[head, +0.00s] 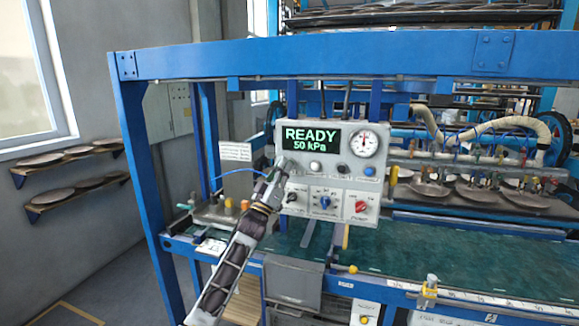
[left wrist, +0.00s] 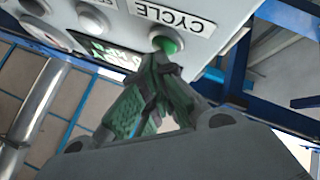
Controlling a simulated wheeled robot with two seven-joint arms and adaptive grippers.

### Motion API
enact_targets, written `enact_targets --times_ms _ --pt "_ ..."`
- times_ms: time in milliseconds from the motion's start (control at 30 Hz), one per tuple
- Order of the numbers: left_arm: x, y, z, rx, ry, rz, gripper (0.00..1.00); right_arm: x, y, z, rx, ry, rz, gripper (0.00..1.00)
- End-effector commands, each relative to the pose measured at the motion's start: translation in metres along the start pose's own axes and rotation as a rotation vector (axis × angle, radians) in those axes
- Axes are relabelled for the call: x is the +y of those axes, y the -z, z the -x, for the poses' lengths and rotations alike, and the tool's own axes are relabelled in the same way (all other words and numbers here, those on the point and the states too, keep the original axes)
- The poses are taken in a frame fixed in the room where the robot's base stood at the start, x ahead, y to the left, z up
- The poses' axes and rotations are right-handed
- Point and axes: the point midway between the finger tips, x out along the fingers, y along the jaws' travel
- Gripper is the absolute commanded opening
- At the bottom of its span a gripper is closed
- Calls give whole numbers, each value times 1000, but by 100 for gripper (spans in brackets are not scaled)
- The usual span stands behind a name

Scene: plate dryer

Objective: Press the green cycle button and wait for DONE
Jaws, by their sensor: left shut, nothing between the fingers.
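The grey control panel (head: 330,183) hangs on the blue frame. Its screen (head: 312,138) reads READY, 50 kPa in green. My left gripper (head: 281,164) is at the panel's left side, just below the screen, and hides the green button in the head view. In the left wrist view the green button (left wrist: 165,43) sits beside the CYCLE label, partly covered by the fingertips. My left gripper (left wrist: 160,66) is shut and empty, its tips at or very near the button; I cannot tell whether they touch it. My right gripper is not in view.
A round gauge (head: 364,142), a white button (head: 315,165), a blue knob (head: 325,202) and a red switch (head: 361,207) are close by on the panel. A blue beam (head: 340,55) crosses above.

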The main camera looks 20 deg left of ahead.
Motion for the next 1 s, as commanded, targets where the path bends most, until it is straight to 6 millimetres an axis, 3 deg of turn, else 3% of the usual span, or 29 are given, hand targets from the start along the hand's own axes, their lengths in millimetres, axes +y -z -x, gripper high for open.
enact_targets --times_ms 367,1000 --pt "-1 -1 -2 0 0 0 0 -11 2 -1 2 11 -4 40" --pt "0 0 0 -1 1 0 0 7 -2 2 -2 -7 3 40"
